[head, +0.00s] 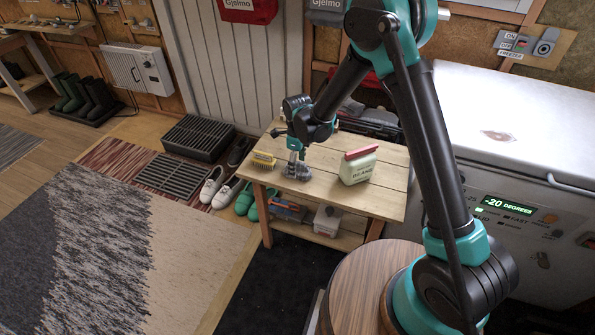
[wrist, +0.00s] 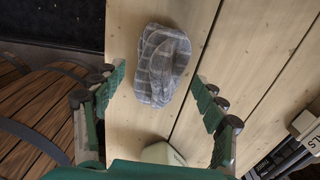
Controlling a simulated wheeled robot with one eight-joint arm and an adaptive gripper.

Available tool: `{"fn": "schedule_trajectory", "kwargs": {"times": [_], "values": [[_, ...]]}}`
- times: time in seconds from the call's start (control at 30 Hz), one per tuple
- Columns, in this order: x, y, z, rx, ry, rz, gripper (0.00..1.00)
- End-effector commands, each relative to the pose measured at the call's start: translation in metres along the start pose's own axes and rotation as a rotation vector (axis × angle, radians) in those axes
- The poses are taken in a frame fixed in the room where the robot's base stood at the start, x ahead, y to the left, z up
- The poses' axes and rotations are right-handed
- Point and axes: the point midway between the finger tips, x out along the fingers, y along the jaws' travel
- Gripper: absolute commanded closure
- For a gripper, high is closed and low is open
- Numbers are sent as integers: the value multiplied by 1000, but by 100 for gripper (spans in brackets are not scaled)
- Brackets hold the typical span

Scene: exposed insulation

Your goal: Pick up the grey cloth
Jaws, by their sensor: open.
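The grey cloth (wrist: 162,65) lies folded on the pale wooden bench top, with a light check pattern, in the upper middle of the wrist view. In the head view a small part of the cloth (head: 301,174) shows under the gripper. My gripper (wrist: 160,85) is open and points down over the bench, its green-padded fingers on either side of the cloth and apart from it. In the head view my gripper (head: 295,165) is above the cloth, partly hiding it. Nothing is between the fingers except the view of the cloth below.
A dark case (head: 370,120) is behind. A white freezer (head: 530,120) stands at right; a round wooden stool (head: 345,290) is in front.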

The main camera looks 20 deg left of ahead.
Motion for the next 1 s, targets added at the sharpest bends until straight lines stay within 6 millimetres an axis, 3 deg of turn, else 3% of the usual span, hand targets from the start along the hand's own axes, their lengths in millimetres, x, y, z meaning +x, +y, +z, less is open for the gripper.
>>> {"fn": "schedule_trajectory", "kwargs": {"times": [0.33, 0.67, 1.0], "values": [[9, 0, 0, 0, 0, 0, 28], [9, 0, 0, 0, 0, 0, 68], [7, 0, 0, 0, 0, 0, 69]]}}
